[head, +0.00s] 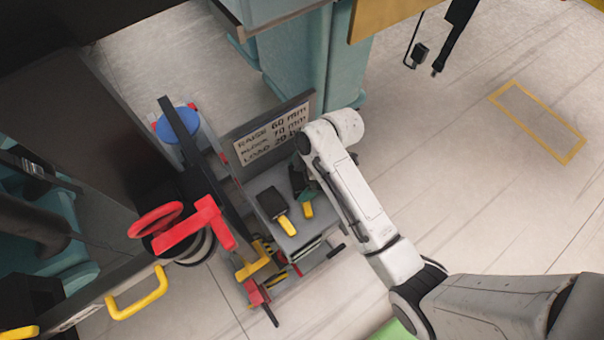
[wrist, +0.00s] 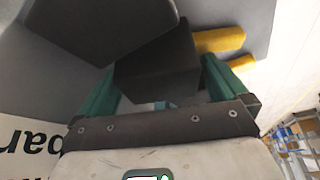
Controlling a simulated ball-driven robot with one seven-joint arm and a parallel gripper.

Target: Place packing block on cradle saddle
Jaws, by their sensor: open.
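A dark packing block with a yellow handle (head: 272,202) lies on the grey shelf. A second dark block (wrist: 160,62), also with a yellow handle (wrist: 218,40), sits beside it. My gripper (wrist: 160,88) is open, its two green fingers on either side of this second block. I cannot tell whether they touch it. The first block also shows in the wrist view (wrist: 90,25), to the left. In the head view, my gripper (head: 303,182) is low over the shelf and partly hidden by my arm. I cannot make out for certain which part is the cradle saddle.
A sign (head: 272,134) reading "RAISE 60 mm" stands behind the shelf (head: 303,228). To its left are a blue round pad (head: 178,123), a red handwheel (head: 155,219) and a red lever (head: 195,228). A teal column (head: 305,70) rises behind. Open floor lies to the right.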

